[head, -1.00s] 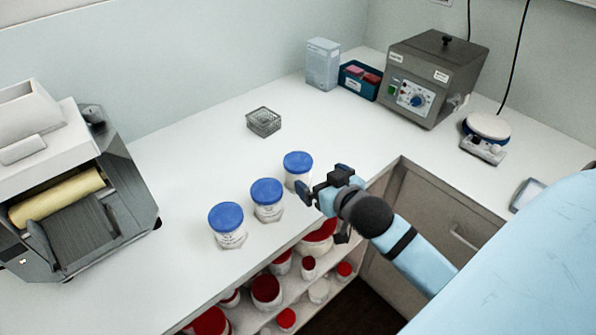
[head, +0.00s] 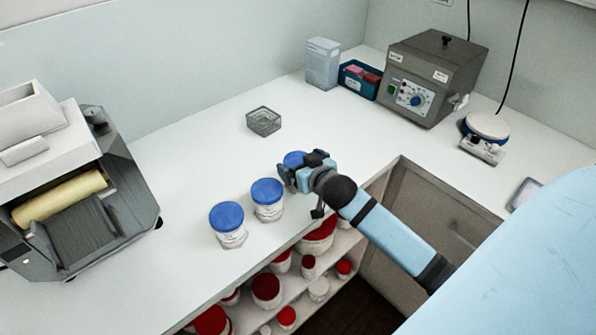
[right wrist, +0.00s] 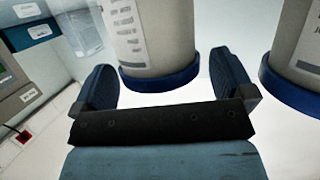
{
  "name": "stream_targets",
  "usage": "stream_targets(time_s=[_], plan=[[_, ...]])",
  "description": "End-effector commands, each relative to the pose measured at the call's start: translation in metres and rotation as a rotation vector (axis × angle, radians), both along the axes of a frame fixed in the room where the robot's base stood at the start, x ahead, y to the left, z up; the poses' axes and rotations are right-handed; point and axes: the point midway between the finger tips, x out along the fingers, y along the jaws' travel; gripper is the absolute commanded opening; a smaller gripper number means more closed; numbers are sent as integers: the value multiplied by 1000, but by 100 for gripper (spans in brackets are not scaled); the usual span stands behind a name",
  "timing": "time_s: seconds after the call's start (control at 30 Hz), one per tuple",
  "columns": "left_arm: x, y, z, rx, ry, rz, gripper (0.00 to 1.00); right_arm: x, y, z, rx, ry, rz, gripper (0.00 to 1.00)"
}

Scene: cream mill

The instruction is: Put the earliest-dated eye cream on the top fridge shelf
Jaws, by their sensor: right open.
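Three white jars with blue lids stand in a slanting row on the white counter: a near one (head: 228,226), a middle one (head: 267,199) and a far one (head: 294,159). My right gripper (head: 289,179) is open at the far jar and partly hides it. In the right wrist view, one jar (right wrist: 152,40) stands between and just beyond the open fingers (right wrist: 166,80), with its blue lid toward the gripper. Another jar (right wrist: 298,50) shows at the right. Their label print is too blurred to read dates. No fridge shows. My left gripper is out of view.
A wire basket (head: 263,121) stands behind the jars. A roller machine (head: 75,190) is at left; a grey device (head: 432,75), a blue bin (head: 359,80) and a small scale (head: 486,132) are at the back right.

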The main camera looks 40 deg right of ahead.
Motion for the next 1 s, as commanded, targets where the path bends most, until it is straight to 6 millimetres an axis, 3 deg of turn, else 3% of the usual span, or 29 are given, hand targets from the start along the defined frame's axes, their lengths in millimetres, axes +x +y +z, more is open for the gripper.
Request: stream_targets(time_s=[0.03, 0.23, 0.3, 0.67, 0.87, 1.0], plan=[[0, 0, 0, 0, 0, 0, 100, 0, 0, 0, 0, 0, 0, 98], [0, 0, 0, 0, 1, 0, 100, 0, 0, 0, 0, 0, 0, 52], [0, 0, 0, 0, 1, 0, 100, 0, 0, 0, 0, -1, 0, 46], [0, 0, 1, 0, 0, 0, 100, 0, 0, 10, -1, -2, -1, 46], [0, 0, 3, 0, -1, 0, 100, 0, 0, 42, -1, -6, 0, 46], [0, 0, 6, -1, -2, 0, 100, 1, 0, 81, -1, -9, 0, 46]])
